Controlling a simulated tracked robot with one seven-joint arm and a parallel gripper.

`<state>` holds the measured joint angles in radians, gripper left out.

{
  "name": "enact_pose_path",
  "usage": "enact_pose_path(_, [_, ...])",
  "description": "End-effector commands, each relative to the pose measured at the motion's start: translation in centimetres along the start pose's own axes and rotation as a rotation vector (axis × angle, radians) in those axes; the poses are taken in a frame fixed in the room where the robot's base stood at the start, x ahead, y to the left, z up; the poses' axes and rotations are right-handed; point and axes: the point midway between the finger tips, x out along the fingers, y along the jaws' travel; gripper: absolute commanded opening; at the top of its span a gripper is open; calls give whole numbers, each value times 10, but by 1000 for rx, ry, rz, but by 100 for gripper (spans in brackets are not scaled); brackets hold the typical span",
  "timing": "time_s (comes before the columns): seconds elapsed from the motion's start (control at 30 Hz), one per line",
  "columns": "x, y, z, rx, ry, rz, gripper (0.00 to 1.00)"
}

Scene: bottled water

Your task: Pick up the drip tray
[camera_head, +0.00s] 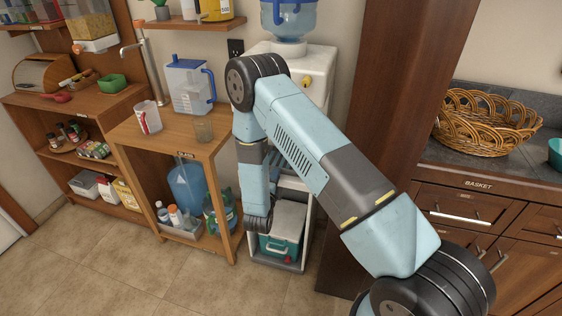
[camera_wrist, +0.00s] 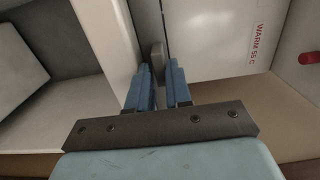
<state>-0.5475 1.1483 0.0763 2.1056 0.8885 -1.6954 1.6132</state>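My gripper (camera_wrist: 159,75) shows in the wrist view as two blue fingers a narrow gap apart. A grey upright tab (camera_wrist: 157,54) shows at the gap, level with the fingertips. I cannot tell whether the fingers press on it or whether it belongs to the drip tray. The white water dispenser (camera_head: 316,65) stands behind my arm in the head view. Its white panel (camera_wrist: 215,35) is close to the fingers in the wrist view. The drip tray cannot be made out clearly in either view. My arm hides the dispenser's front and my fingertips in the head view.
A blue water bottle (camera_head: 290,20) tops the dispenser. A teal cooler box (camera_head: 281,240) sits low beneath it. A wooden shelf unit (camera_head: 172,128) with a pitcher (camera_head: 188,90) stands to the left. A dark wood panel (camera_head: 385,95) rises to the right. The tiled floor (camera_head: 130,265) at front left is clear.

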Motion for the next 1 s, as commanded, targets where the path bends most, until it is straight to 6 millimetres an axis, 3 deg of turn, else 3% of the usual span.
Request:
enact_pose_path(0.1, [0,0,0,0,0,0,17])
enact_pose_path(0.3, [-1,0,0,0,0,1,0])
enact_pose_path(1.0, [-1,-2,0,-1,0,4,0])
